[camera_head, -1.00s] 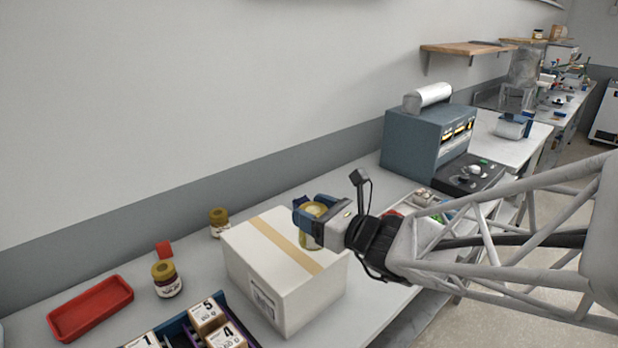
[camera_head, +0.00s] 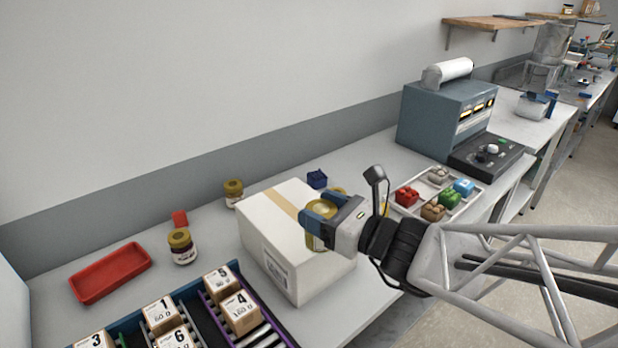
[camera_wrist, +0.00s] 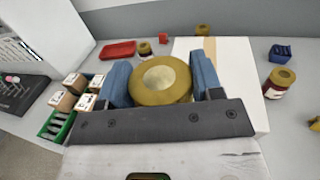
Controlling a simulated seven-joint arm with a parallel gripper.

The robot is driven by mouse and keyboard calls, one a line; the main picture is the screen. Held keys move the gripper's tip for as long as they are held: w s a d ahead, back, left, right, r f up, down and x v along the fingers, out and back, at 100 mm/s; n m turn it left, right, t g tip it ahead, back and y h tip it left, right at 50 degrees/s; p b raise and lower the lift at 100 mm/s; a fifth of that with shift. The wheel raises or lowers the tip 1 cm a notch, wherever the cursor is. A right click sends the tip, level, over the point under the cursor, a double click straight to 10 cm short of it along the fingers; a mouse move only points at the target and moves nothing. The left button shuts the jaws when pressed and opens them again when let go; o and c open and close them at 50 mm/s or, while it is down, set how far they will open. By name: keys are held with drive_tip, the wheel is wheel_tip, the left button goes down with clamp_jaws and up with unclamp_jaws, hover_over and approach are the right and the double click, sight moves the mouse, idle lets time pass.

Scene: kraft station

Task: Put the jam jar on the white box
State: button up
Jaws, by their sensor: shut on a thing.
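My gripper (camera_head: 318,215) is shut on a jar with a gold lid (camera_wrist: 160,79), its blue fingers on either side of it. In the head view the held jar (camera_head: 313,243) looks upright, at the right part of the white box (camera_head: 265,222). I cannot tell whether its base touches the box top; its contents are mostly hidden. In the wrist view the white box (camera_wrist: 237,75) lies right of and partly under the jar. A dark-filled, gold-lidded jar (camera_head: 182,250) stands on the table left of the box, and another (camera_head: 233,196) stands behind it.
A red tray (camera_head: 110,272) and small red block (camera_head: 179,218) lie to the left. A rack with numbered cartons (camera_head: 238,312) is in front. A blue bin (camera_head: 317,179) and gold-lidded jar (camera_wrist: 279,80) are beyond the box. A tray of coloured blocks (camera_head: 462,205) is to the right.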

drive_tip(key=w+a, duration=0.3)
drive_tip(key=w, duration=0.4)
drive_tip(key=w+a+f, duration=0.1)
drive_tip(key=w+a, duration=0.2)
drive_tip(key=w, duration=0.4)
drive_tip(key=shift+w+a+f, duration=0.2)
drive_tip(key=shift+a, duration=0.2)
drive_tip(key=shift+f, duration=0.1)
drive_tip(key=shift+f, duration=1.65)
drive_tip(key=shift+f, duration=0.15)
drive_tip(key=o, duration=1.2)
drive_tip(key=shift+o, duration=0.2)
drive_tip(key=shift+d, duration=0.1)
drive_tip(key=shift+v, duration=5.95)
drive_tip(key=shift+s, duration=0.1)
